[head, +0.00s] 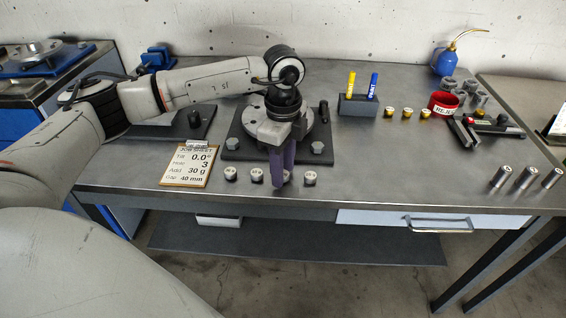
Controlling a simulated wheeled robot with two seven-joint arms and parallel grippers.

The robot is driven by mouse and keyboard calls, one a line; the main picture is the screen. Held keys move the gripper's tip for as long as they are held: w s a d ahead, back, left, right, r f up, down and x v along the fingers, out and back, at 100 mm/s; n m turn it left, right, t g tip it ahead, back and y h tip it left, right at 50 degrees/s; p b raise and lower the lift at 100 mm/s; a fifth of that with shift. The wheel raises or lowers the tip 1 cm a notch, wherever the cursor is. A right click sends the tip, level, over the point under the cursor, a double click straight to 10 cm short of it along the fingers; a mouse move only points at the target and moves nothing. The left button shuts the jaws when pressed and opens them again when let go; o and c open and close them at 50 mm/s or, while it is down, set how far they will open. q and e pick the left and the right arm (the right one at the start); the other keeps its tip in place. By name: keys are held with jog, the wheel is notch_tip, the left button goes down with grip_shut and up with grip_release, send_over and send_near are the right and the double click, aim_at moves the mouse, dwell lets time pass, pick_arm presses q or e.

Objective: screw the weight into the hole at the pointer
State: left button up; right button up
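My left gripper (282,183) points down at the front of the bench, its purple fingers in front of the rotor. The fingertips are at one of the small round weights (283,179) in the front row; I cannot tell whether they grip it. Other weights stand beside it, to the left (256,175) and right (310,178). The round metal rotor (320,134) sits on a dark base plate (238,153), partly hidden by my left wrist. The holes and pointer cannot be made out clearly. My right gripper is not in view.
A job sheet (190,166) reads hole 3, add 30 g. A pen block (357,107), brass weights (407,113), a red container (442,104), a blue oil can (446,62) and metal cylinders (525,178) stand to the right. The front right-centre of the bench is clear.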

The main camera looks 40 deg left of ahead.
pick_arm(q)
grip_shut()
notch_tip(320, 180, up, 5)
jog(key=p, duration=0.4)
